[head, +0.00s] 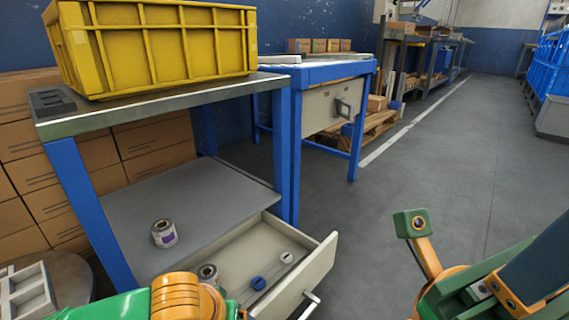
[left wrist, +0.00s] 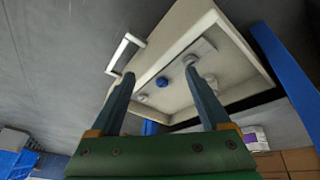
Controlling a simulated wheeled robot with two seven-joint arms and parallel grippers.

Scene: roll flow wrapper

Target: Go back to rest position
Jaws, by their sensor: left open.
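My left gripper (left wrist: 158,76) is open, with its two fingers spread over the open drawer (left wrist: 215,25) in the left wrist view. A metal roll lies in the drawer (head: 323,262) in the head view, partly hidden by my left arm.
A roll with a purple label (head: 164,235) stands on the lower shelf (head: 190,195). A yellow crate (head: 160,50) sits on the bench top (head: 180,98). A second blue bench (head: 320,72) stands behind. The drawer juts out; grey floor (head: 455,150) to the right is clear.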

